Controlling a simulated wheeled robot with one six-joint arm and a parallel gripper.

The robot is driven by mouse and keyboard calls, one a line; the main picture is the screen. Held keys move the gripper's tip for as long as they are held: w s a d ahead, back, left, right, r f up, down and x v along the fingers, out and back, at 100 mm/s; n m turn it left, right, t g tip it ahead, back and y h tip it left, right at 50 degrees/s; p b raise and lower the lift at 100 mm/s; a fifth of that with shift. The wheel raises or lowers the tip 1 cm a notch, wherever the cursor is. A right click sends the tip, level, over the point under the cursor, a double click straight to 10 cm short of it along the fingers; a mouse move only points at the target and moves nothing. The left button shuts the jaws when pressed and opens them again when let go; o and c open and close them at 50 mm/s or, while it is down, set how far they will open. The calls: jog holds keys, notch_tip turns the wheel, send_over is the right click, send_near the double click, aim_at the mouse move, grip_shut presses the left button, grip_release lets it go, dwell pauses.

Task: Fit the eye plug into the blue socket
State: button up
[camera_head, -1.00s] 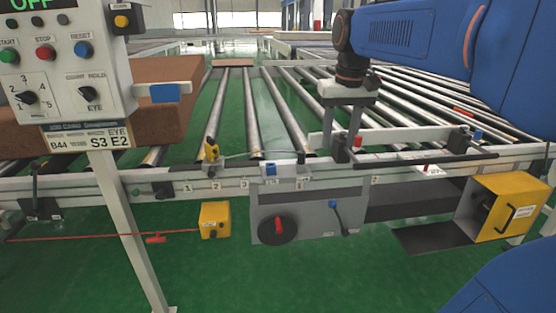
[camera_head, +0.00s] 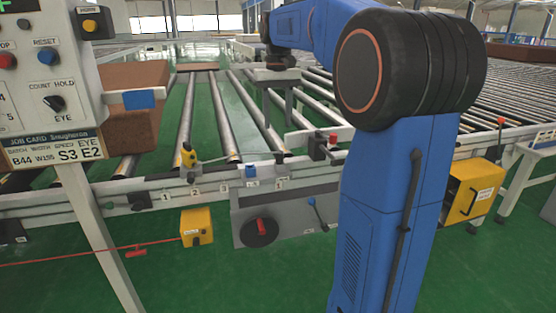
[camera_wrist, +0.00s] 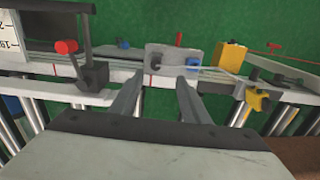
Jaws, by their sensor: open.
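My gripper (camera_head: 276,108) is open and empty, pointing down above the rollers just behind the front rail. Its two fingers also show in the wrist view (camera_wrist: 158,98), apart, with the rail beyond their tips. A small blue part (camera_head: 251,171), apparently the blue socket, sits on the front rail among numbered labels, below and left of my gripper. A yellow sensor (camera_head: 188,156) stands on the rail further left, and also shows in the wrist view (camera_wrist: 257,99). A thin pale cable (camera_head: 222,157) runs right from it. I cannot clearly make out the plug.
A grey box with a red-handled black dial (camera_head: 260,229) hangs under the rail. A yellow box (camera_head: 196,227) with a red cord is left of it. A red-knobbed bracket (camera_head: 325,146) stands right of my gripper. The control panel (camera_head: 45,75) and brown block (camera_head: 135,110) are at left.

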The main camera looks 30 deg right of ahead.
aim_at(280, 152)
notch_tip(280, 152, down, 7)
jog(key=shift+f, duration=0.1)
jog(key=f, duration=0.2)
jog(key=d+f, duration=0.1)
jog(key=f, duration=0.1)
jog(key=shift+w+f, duration=0.1)
jog(key=shift+f, duration=0.6)
jog(key=shift+c, duration=0.7)
grip_shut()
